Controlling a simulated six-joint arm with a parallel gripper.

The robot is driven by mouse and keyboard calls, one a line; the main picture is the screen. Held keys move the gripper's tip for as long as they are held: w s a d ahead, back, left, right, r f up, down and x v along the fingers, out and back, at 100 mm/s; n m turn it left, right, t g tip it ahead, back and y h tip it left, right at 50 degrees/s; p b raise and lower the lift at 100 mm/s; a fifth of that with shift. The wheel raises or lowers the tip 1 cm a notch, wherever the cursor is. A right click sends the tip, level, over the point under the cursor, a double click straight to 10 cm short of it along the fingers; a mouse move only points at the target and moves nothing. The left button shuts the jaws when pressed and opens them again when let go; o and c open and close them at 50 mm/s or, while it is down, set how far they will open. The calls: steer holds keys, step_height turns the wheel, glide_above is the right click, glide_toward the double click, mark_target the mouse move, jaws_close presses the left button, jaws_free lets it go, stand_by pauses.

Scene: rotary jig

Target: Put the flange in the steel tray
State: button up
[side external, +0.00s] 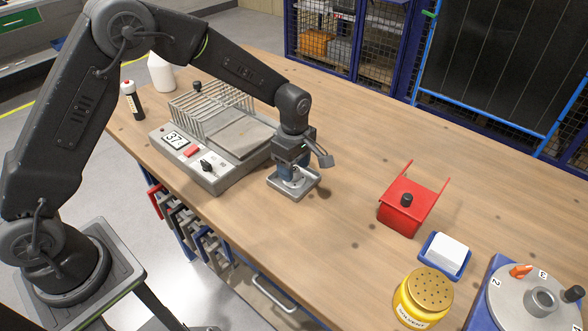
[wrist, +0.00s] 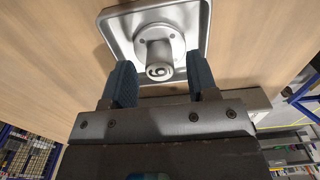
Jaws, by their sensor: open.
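The flange (wrist: 158,50) is light grey metal with a round base and a raised boss, with a 6 or 9 on the boss end. It sits in the square steel tray (wrist: 204,18); the tray also shows in the side external view (side external: 305,187), on the table in front of the grey heater device. My gripper (wrist: 163,78) is open, with a blue finger on either side of the boss and visible gaps to it. In the side external view my gripper (side external: 291,166) is low over the tray and hides much of the flange.
The grey device (side external: 205,160) with a wire rack and a display stands just left of the tray. A red holder (side external: 403,213), a blue dish with a white block (side external: 446,251), a yellow solvent can (side external: 424,299) and the rotary jig (side external: 520,305) stand to the right. Table between is clear.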

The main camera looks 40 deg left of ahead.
steer(key=s+a+r+m+t, duration=0.1)
steer(key=s+r+m, duration=0.1)
steer(key=r, duration=0.6)
steer(key=s+a+r+m, duration=0.1)
steer(key=s+r, duration=0.1)
steer(key=r, duration=0.7)
steer(key=s+a+r+m+t, duration=0.2)
steer(key=s+m, duration=0.5)
steer(key=s, duration=0.4)
steer(key=s+a+r+m+t, duration=0.2)
steer(key=s+m, duration=0.6)
steer(key=s, duration=0.3)
steer(key=shift+s+a+r+t, duration=0.3)
steer(key=shift+s, duration=0.1)
steer(key=shift+c, duration=0.2)
